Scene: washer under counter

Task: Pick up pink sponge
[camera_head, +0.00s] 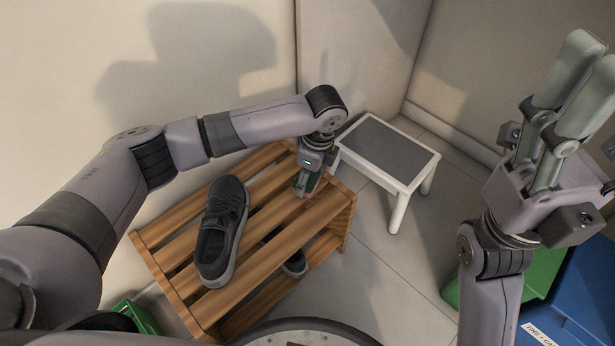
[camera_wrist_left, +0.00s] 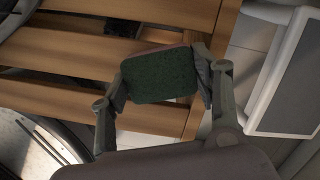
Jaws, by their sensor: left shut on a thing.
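The pink sponge (camera_wrist_left: 163,82) is held between the two fingers of my left gripper in the left wrist view. Its dark green scouring face shows, with a thin pink edge along the top. In the head view my left gripper (camera_head: 306,184) is at the right end of the slatted wooden rack (camera_head: 285,240), and the sponge is mostly hidden by the fingers. I cannot tell whether the sponge still touches the slats.
A dark grey shoe (camera_head: 222,230) lies on the rack's top; another shoe (camera_head: 295,264) is partly visible below. A white stool with a grey top (camera_head: 388,150) stands right of the rack. Green and blue bins (camera_head: 580,295) are at lower right. Walls stand close behind.

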